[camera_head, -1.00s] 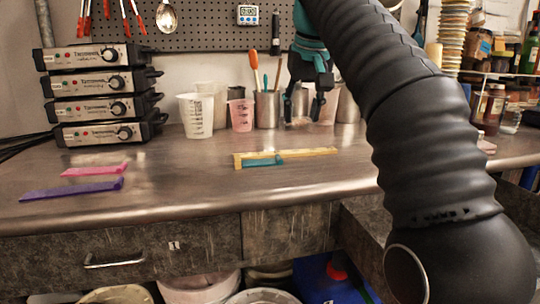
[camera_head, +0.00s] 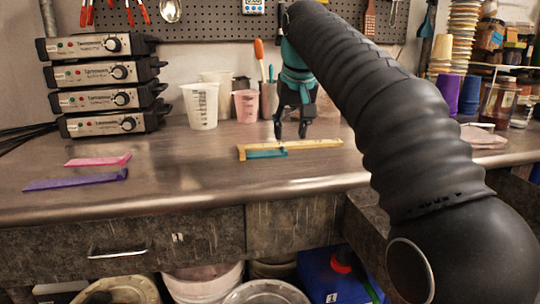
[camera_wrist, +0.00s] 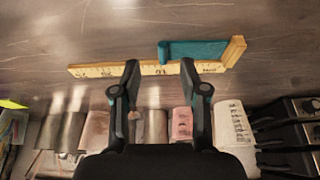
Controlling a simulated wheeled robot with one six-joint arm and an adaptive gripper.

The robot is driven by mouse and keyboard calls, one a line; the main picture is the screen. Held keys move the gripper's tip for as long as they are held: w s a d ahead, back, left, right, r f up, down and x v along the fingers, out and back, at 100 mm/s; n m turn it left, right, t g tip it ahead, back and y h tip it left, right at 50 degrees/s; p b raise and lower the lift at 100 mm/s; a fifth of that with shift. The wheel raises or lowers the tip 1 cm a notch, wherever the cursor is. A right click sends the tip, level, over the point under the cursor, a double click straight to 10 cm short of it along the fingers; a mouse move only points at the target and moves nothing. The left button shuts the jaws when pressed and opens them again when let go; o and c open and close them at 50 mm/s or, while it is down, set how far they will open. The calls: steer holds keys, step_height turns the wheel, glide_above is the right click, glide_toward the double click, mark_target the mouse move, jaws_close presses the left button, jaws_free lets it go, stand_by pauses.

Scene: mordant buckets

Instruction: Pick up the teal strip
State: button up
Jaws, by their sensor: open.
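The teal strip (camera_head: 266,154) lies flat on the metal bench along the near side of a yellow wooden ruler (camera_head: 315,144), close to the ruler's left end in the head view. In the wrist view the teal strip (camera_wrist: 200,50) lies beside the ruler (camera_wrist: 100,70), near its raised end block. My gripper (camera_head: 290,134) points down above the ruler, just right of and behind the strip. In the wrist view my gripper (camera_wrist: 159,68) has its two fingers apart with nothing between them. The strip is outside the fingers, mostly beyond the right one.
A purple strip (camera_head: 75,180) and a pink strip (camera_head: 97,160) lie at left on the bench. Measuring cups (camera_head: 201,106) and a pink cup (camera_head: 246,106) stand behind. Stacked control boxes (camera_head: 105,95) fill the back left. The bench front is clear.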

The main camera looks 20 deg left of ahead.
mark_target(285, 153)
steer(key=shift+b+x, duration=0.75)
steer(key=shift+x, duration=2.05)
steer(key=shift+s+a, duration=0.1)
steer(key=shift+a, duration=0.05)
jaws_close()
